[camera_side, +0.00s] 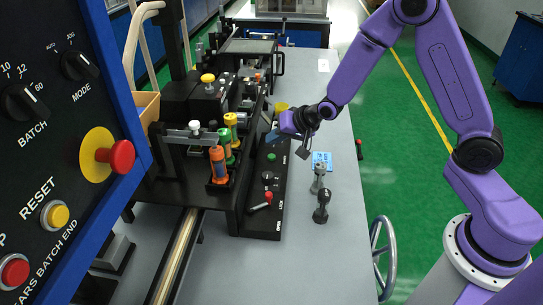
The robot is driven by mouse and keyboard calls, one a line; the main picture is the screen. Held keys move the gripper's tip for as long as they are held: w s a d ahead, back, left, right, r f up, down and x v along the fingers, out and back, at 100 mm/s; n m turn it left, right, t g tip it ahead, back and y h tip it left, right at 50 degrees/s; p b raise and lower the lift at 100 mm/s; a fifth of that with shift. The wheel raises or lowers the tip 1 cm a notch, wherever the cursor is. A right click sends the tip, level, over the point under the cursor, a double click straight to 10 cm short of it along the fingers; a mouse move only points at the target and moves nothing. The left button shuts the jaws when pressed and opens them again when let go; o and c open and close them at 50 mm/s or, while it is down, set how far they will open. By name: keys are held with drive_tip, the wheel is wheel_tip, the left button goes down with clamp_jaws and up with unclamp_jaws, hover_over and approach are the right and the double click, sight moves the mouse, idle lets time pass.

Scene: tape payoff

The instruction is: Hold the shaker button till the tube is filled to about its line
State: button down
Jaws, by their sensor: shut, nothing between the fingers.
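A black control panel (262,215) runs along the machine's right side, with a green button (271,156), a small dial and a red-tipped lever (268,197). My gripper is above and right of the green button and looks apart from it. I cannot tell which control is the shaker button. An orange tube (217,165), a green one (225,143) and a yellow one (231,123) stand in a row. No fill line or level can be made out.
Two grey knobbed posts (321,205) stand on the grey table (335,240) near a blue card (325,157). A large panel (60,130) with knobs and a red stop button (116,157) fills the left foreground. A handwheel (383,257) is at the table's right edge.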

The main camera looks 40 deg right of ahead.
sight(275, 157)
drive_tip(key=shift+f, duration=1.3)
drive_tip(key=shift+f, duration=0.1)
idle(1.0)
drive_tip(key=shift+f, duration=0.35)
drive_tip(key=shift+f, duration=0.45)
idle(2.0)
drive_tip(key=shift+r, duration=0.1)
idle(0.5)
drive_tip(key=shift+r, duration=0.8)
drive_tip(key=shift+r, duration=2.5)
